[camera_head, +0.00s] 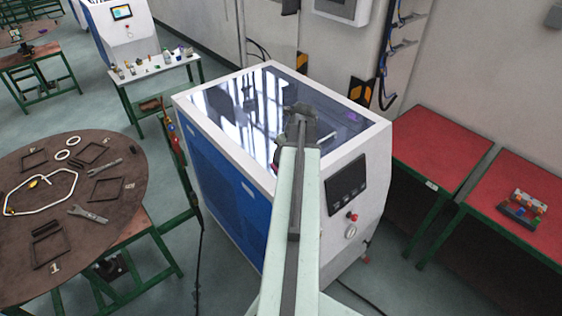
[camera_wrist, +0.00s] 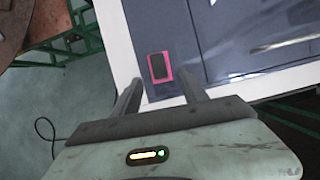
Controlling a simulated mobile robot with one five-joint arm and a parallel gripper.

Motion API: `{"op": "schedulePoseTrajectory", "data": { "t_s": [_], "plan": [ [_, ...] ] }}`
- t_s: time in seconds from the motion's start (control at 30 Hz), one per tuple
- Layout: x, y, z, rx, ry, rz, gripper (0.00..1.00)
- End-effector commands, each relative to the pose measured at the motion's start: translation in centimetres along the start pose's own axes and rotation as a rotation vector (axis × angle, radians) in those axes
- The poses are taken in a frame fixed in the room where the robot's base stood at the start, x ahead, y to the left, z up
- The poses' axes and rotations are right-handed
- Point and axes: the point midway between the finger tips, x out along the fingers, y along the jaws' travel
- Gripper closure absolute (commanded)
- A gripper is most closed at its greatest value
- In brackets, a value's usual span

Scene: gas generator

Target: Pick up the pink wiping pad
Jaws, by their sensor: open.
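The pink wiping pad (camera_wrist: 160,67) shows in the wrist view as a small pink-edged rectangle with a dark middle. It lies on the dark glass top of the generator, beside the white rim. My gripper (camera_wrist: 160,77) is open and empty, its two fingers spread to the left and right of the pad's near side. The gap between fingertips and pad is hard to judge. In the head view my gripper (camera_head: 300,110) is over the generator's top, and I cannot make out the pad there; my arm covers part of that top.
The blue and white generator (camera_head: 225,190) has a control panel on its front. A round brown table (camera_head: 120,165) with tools and frames stands at left. Red-topped benches (camera_head: 435,150) stand at right, one bearing colored blocks (camera_head: 522,207). A white wall is behind.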

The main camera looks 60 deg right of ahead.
Motion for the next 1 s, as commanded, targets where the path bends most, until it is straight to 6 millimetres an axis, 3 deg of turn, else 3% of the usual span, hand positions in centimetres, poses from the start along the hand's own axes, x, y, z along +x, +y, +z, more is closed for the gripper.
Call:
{"op": "schedulePoseTrajectory", "data": {
  "t_s": [0.1, 0.33, 0.6, 0.87, 1.0],
  "plan": [
    [2.2, 0.0, -0.2, -0.002, 0.0, 0.0, 0.49],
    [3.0, 0.0, 0.0, -0.004, 0.001, 0.001, 0.49],
    [7.5, 0.1, 0.1, -0.007, 0.001, 0.001, 0.49],
    [7.3, 0.1, 0.3, -0.006, 0.001, 0.001, 0.49],
    [7.3, 0.1, 0.3, -0.006, 0.001, 0.001, 0.88]
  ]
}}
